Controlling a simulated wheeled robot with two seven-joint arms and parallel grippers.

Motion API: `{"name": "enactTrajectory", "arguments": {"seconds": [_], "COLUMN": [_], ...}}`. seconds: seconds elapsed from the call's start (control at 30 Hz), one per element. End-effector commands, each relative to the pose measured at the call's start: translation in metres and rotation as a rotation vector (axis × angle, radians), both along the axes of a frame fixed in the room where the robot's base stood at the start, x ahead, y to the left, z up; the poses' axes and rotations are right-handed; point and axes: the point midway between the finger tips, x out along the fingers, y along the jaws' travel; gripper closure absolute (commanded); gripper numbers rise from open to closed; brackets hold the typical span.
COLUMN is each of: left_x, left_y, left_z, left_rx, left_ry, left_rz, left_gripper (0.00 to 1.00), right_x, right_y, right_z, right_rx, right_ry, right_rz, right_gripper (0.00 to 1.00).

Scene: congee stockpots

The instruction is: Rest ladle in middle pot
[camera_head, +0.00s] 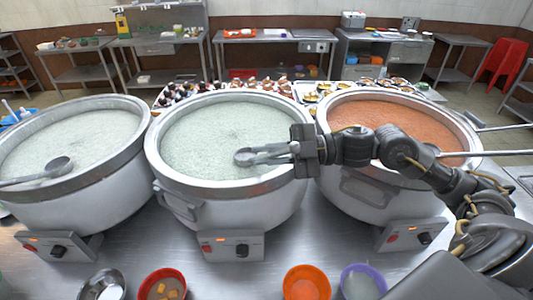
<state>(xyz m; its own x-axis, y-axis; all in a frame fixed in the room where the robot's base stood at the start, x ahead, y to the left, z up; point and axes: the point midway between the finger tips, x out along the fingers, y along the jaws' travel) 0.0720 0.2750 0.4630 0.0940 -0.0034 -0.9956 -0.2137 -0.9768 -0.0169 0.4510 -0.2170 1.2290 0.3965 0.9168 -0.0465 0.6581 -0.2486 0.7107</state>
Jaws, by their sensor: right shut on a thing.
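The middle pot (178,182) is a wide white stockpot with a grey rim, full of pale congee (225,125). My right gripper (278,153) reaches in from the right over the middle pot's right rim. It is shut on a grey ladle (243,157), whose rounded end shows at or just above the congee near the pot's right side. Most of this ladle's handle is hidden by the gripper and arm, and whether the bowl touches the congee is unclear. My left gripper is not in view.
The left pot (70,207) holds pale congee and another ladle (58,164). The right pot (345,187) holds orange congee; my right arm crosses it. Metal rods (490,153) extend at right. Bowls, including an orange one (306,284), line the counter's front. Topping trays stand behind.

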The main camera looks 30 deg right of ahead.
Motion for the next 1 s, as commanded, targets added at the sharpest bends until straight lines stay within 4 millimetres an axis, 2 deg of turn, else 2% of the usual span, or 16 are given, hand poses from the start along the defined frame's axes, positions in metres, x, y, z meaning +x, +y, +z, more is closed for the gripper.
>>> {"name": "enactTrajectory", "arguments": {"seconds": [0.77,0.8,0.97,1.0], "left_x": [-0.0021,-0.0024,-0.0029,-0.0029], "left_y": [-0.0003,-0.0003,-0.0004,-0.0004], "left_z": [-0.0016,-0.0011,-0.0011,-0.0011], "left_rx": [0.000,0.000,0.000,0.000], "left_ry": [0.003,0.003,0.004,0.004], "left_rz": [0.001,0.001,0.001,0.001], "left_gripper": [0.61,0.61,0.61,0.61], "right_x": [-0.0019,-0.0019,-0.0019,-0.0019], "right_y": [-0.0007,-0.0006,-0.0006,-0.0006], "right_z": [-0.0033,-0.0027,-0.0027,-0.0027], "right_rx": [0.001,0.001,0.000,0.000], "right_ry": [-0.001,-0.001,-0.001,-0.001], "right_rz": [0.000,0.000,0.000,0.000], "right_gripper": [1.00,0.83,0.62,0.61]}}
